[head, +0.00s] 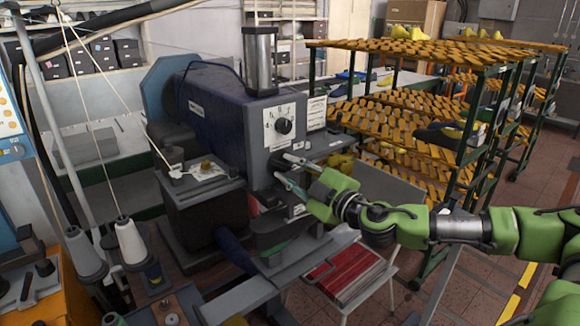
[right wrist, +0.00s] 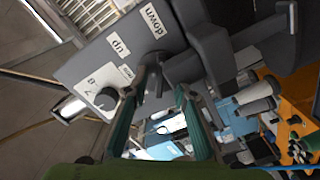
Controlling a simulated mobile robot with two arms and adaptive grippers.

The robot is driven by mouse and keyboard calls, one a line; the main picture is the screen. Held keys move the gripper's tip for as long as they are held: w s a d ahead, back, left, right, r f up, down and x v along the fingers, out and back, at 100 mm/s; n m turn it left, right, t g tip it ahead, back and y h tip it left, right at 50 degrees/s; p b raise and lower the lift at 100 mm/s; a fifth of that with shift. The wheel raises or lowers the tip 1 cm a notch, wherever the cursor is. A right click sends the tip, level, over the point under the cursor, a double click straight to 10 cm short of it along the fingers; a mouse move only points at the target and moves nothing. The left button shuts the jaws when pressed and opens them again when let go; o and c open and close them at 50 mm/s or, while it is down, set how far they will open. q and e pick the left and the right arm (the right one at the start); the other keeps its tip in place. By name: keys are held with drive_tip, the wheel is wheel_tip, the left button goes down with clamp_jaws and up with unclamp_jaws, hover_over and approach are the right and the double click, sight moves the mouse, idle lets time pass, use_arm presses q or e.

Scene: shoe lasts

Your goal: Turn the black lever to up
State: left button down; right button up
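The machine (head: 215,110) has a grey front panel with a numbered dial (head: 284,126). In the right wrist view the panel carries an "up" label (right wrist: 118,47) and a "down" label (right wrist: 153,20). A dark lever (right wrist: 153,84) shows there between the fingertips of my right gripper (right wrist: 162,84). The gripper's fingers are spread apart; I cannot tell whether either touches the lever. In the head view my right gripper (head: 284,168) reaches in from the right, its tips close to the panel. The lever is hard to make out there. My left gripper is not in view.
A rack of shoe lasts (head: 420,100) stands to the right. A small stand with a red stack (head: 345,275) is below my right arm. Thread cones (head: 130,240) stand at the lower left. A grey ledge (head: 320,146) juts out beside the gripper.

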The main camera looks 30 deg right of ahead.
clamp_jaws()
drive_tip(key=shift+f+n, duration=0.1)
drive_tip(key=shift+n, duration=0.4)
drive_tip(key=shift+n+b, duration=0.6)
drive_tip(key=shift+n, duration=0.4)
drive_tip(key=n, duration=0.2)
drive_tip(key=shift+n, duration=0.4)
drive_tip(key=n, duration=0.3)
drive_tip(key=shift+b, duration=0.3)
drive_tip(key=n, duration=0.5)
drive_tip(key=shift+n, duration=0.3)
